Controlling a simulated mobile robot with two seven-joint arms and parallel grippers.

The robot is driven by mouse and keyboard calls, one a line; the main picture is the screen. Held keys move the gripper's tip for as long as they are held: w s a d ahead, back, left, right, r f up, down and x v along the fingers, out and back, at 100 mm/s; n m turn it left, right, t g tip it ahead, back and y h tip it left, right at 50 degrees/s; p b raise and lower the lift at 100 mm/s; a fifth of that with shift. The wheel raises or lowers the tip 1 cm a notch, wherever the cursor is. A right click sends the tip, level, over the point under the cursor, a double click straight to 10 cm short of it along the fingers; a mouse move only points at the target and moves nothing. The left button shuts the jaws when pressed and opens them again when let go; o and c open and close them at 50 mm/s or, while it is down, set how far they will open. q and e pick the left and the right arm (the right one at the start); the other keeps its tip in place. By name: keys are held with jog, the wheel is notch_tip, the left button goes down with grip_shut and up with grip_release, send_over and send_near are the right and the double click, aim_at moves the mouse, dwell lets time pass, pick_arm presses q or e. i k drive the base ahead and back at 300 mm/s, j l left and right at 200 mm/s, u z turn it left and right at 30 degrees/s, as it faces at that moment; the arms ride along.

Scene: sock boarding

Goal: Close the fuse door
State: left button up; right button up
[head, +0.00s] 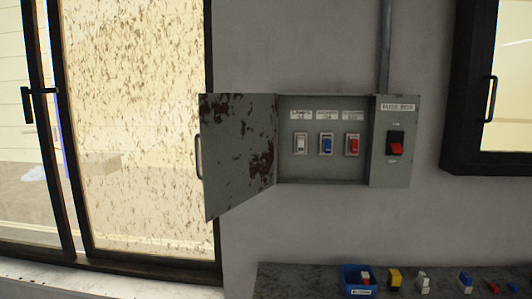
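The fuse box (323,172) is a grey metal box on the wall in the head view. Its fuse door (235,150) is grey with rust patches, hinged at the box's left side, and stands wide open to the left. A dark handle (199,158) is at the door's far left edge. Inside the open box are a white fuse (301,144), a blue fuse (327,144) and a red fuse (353,145), with labels above. A black and red switch (395,144) is on the right panel. Neither gripper shows in this view.
A dark bench (300,281) below the box holds a blue bin (359,282) and several small coloured fuses. A dirty glass window (135,120) with a dark frame is behind the door on the left. A dark-framed window (508,90) is at right. Space before the box looks clear.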

aim_at(235, 135)
jog(key=i+j+z, duration=0.1)
jog(key=z, duration=0.35)
jog(key=j+z, duration=0.25)
jog(key=z, duration=0.15)
jog(key=j+z, duration=0.2)
jog(key=z, duration=0.25)
jog(key=j+z, duration=0.4)
jog(key=j, duration=0.7)
jog(key=k+j, duration=0.1)
jog(key=j, duration=0.55)
jog(key=k+j+z, duration=0.1)
jog(key=j+z, duration=0.2)
jog(key=j, duration=0.1)
